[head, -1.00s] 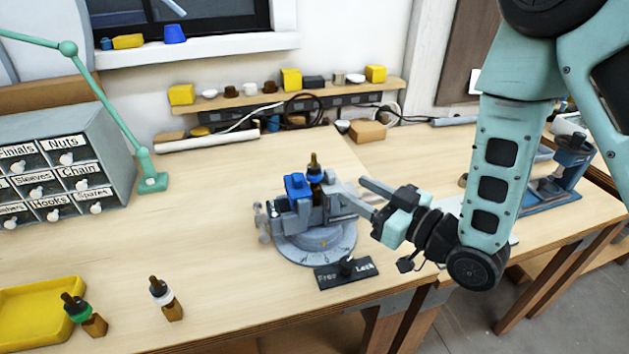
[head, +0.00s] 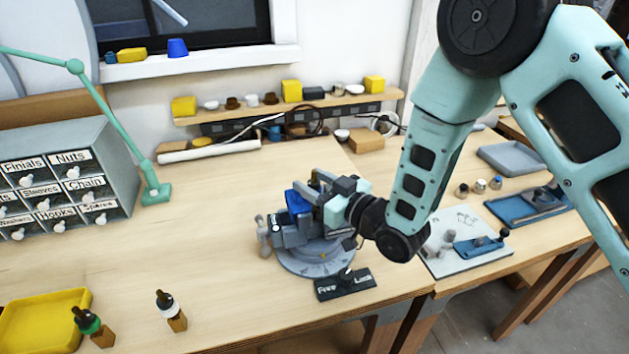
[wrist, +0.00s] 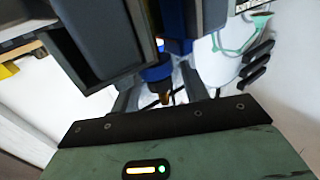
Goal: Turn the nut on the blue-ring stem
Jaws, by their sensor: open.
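The blue-ring stem shows in the wrist view as a blue ring (wrist: 157,72) with a brass-coloured tip (wrist: 165,97) below it. In the head view my gripper hides it. It stands at the grey vise (head: 290,238) with the blue block (head: 298,201), on a round turntable (head: 318,262). My gripper (head: 322,186) is open at the top of the vise. In the wrist view its two dark fingers (wrist: 160,92) lie on either side of the stem's tip, seemingly apart from it. I cannot clearly make out the nut.
A Free/Lock plate (head: 343,284) with a lever sits in front of the turntable. A green-ring stem (head: 90,322) and a white-ring stem (head: 170,310) stand at the front left, near a yellow tray (head: 45,312). The labelled drawers (head: 65,180) stand at left. The table between is clear.

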